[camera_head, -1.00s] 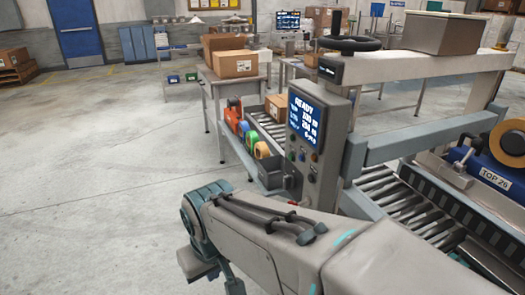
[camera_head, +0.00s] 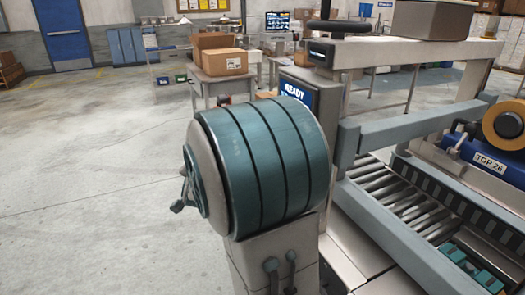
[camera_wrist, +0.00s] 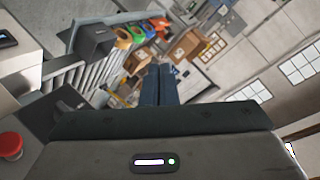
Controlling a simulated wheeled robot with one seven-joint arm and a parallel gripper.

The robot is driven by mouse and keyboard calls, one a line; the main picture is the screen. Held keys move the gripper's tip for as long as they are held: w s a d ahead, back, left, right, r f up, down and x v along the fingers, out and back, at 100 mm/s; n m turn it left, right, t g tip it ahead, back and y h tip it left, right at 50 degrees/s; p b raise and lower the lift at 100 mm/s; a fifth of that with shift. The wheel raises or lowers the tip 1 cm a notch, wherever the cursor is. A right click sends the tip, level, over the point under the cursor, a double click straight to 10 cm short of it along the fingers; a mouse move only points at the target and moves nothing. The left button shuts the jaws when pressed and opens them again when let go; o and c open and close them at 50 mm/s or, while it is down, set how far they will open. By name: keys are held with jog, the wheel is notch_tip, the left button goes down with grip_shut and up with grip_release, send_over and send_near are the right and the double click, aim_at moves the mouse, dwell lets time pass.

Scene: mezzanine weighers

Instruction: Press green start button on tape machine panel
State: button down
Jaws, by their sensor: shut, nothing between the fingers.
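The tape machine panel (camera_head: 297,88) shows only its upper edge in the head view, with part of a blue "READY" screen. My own arm hides the rest, and the green start button is not visible in either view. In the wrist view, a red round button (camera_wrist: 10,144) sits at the lower left edge on a grey surface. My gripper (camera_wrist: 159,68) is in the wrist view with its two dark fingers together and nothing between them. It points past the red button toward the roller conveyor and boxes, apart from any button I can see.
The tape machine's frame (camera_head: 400,135) and roller conveyor (camera_head: 385,190) stand to the right. Cardboard boxes (camera_head: 223,62) rest on a table behind. Coloured tape rolls (camera_wrist: 122,37) show beyond the conveyor in the wrist view. Open floor (camera_head: 80,150) lies to the left.

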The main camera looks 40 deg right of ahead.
jog(key=s+d+f+m+g+h+b, duration=0.1)
jog(key=d+m+g+h+b, duration=0.1)
jog(key=d+m+h, duration=0.7)
jog(key=d+h, duration=0.3)
jog(key=d, duration=0.2)
jog(key=shift+d+f, duration=0.1)
jog(key=shift+d, duration=0.05)
jog(key=s+d, duration=0.2)
jog(key=d, duration=0.6)
jog(key=shift+d+p, duration=0.25)
jog(key=shift+p, duration=0.2)
jog(key=shift+d+b, duration=0.15)
jog(key=shift+b, duration=0.25)
dwell(0.9)
